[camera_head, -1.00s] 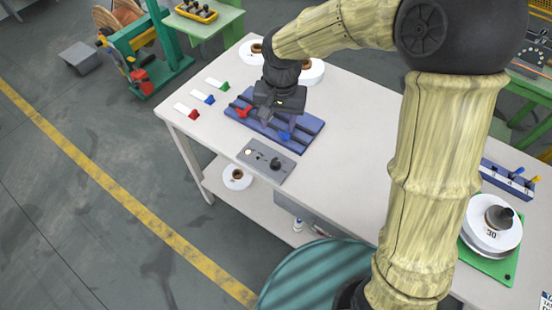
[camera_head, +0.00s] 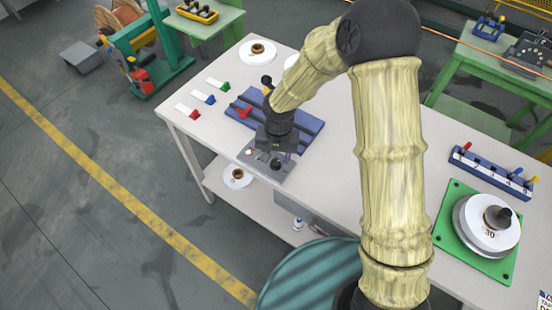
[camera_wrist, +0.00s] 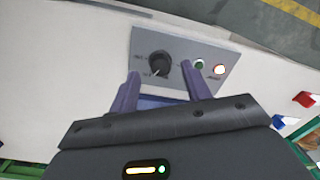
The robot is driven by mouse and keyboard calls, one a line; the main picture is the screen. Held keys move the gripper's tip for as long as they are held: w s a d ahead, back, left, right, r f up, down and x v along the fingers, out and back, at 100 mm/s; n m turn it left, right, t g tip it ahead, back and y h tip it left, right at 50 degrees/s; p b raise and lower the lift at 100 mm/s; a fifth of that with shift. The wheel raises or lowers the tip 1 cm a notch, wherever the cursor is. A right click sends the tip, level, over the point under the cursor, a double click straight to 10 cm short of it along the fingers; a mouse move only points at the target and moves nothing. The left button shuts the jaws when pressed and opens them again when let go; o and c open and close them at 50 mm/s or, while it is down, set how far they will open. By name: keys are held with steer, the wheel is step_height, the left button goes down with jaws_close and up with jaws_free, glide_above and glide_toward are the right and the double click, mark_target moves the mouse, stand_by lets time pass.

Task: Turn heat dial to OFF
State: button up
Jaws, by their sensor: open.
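The heat dial (camera_wrist: 159,64) is a round black knob with a pale pointer mark on a grey control panel (camera_wrist: 190,47). In the head view the panel (camera_head: 284,176) lies at the table's front edge, partly covered by my gripper (camera_head: 270,156). In the wrist view my gripper (camera_wrist: 160,84) is open and empty. Its two purple-grey fingers point toward the panel, one on each side of and short of the dial. The small lettering around the dial is too blurred to read. A green button (camera_wrist: 199,64) and a lit reddish-white lamp (camera_wrist: 219,70) sit beside it.
A blue slotted tray (camera_head: 310,127) lies behind the panel. Red, blue and green tagged pieces (camera_head: 210,98) lie at the table's left. A white spool on a green plate (camera_head: 447,222) and a blue rack (camera_head: 492,170) stand at right. The middle tabletop is clear.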

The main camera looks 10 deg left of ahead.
mark_target(276, 164)
steer(key=shift+f, duration=1.35)
steer(key=c, duration=1)
